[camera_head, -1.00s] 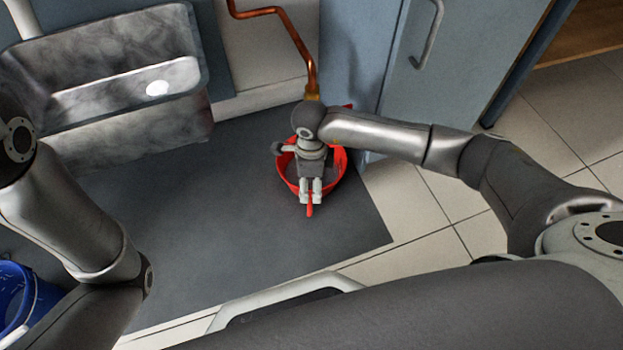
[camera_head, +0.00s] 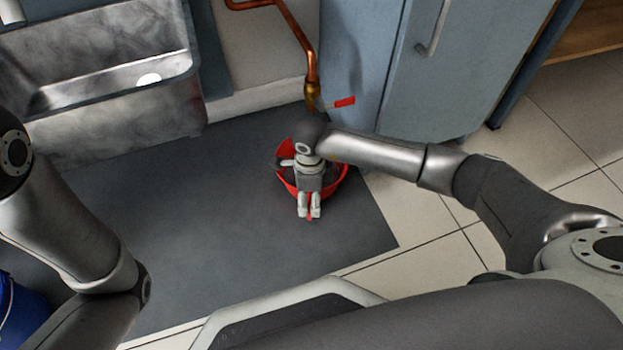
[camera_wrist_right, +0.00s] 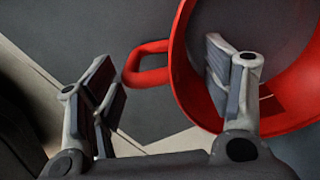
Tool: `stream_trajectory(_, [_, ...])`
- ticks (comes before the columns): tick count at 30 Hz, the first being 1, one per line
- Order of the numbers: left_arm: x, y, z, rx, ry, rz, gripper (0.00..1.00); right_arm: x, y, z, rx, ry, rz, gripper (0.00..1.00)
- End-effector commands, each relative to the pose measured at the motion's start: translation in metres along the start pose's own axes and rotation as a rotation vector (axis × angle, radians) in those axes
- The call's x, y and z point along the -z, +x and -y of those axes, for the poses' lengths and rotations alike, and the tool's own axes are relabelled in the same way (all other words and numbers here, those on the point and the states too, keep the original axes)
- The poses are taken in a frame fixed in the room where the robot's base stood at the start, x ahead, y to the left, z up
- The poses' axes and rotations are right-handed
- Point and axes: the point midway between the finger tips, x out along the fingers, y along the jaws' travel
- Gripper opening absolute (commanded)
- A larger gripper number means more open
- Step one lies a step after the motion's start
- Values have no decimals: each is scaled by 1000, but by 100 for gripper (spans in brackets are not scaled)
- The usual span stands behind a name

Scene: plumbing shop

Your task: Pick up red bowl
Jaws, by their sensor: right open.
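The red bowl (camera_head: 333,184) sits on the dark mat, partly hidden beneath my right wrist and gripper. My right gripper (camera_head: 308,211) is over the bowl's near rim and points down. In the right wrist view, the bowl (camera_wrist_right: 184,85) fills the upper right, and its loop handle (camera_wrist_right: 148,48) sticks out to the left. The right gripper (camera_wrist_right: 165,95) is open there. One finger overlaps the bowl's inside and the other is outside the rim, left of the handle. Whether either finger touches the bowl cannot be told. My left gripper is out of view.
A copper pipe (camera_head: 300,38) with a red-levered valve (camera_head: 344,102) comes down behind the bowl. A blue-grey cabinet (camera_head: 440,90) stands at the right, a metal sink (camera_head: 100,80) at the left. A blue bucket (camera_head: 20,318) is at lower left. The dark mat (camera_head: 190,210) is clear left of the bowl.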

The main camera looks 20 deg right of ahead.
Motion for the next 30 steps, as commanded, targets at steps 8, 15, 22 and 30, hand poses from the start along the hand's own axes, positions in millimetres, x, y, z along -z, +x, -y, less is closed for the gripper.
stream_trajectory(8, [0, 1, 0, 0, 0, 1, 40, 0, -1, 0, 0, 0, 0, 50])
stream_trajectory(15, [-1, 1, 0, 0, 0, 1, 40, 0, -1, 0, 1, 1, 0, 19])
stream_trajectory(22, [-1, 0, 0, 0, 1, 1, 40, 0, 0, 0, 1, 1, -1, 0])
stream_trajectory(30, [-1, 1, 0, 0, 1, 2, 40, 0, -2, 1, 4, 1, 1, 0])
